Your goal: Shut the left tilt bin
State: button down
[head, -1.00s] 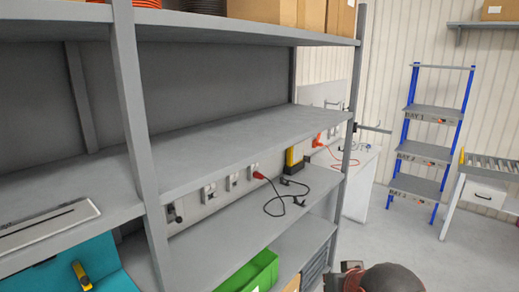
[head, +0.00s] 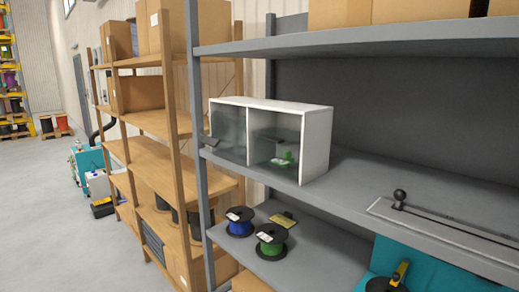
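A white two-bin cabinet (head: 318,140) stands on the grey shelf, left of the picture's middle in the head view. Its left tilt bin (head: 228,135) has a smoky see-through front with a small dark tab at its lower left. I cannot tell how far that front is tilted out. The right tilt bin (head: 270,130) also has a see-through front, and a small green item (head: 285,158) shows there.
Blue (head: 240,222) and green (head: 271,242) reels sit on the shelf below. A grey upright (head: 200,130) stands just left of the cabinet. A wooden rack (head: 180,100) stands beyond it. The floor (head: 70,240) at left is clear.

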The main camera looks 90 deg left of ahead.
aim_at(214, 143)
jog(key=u, duration=3.35)
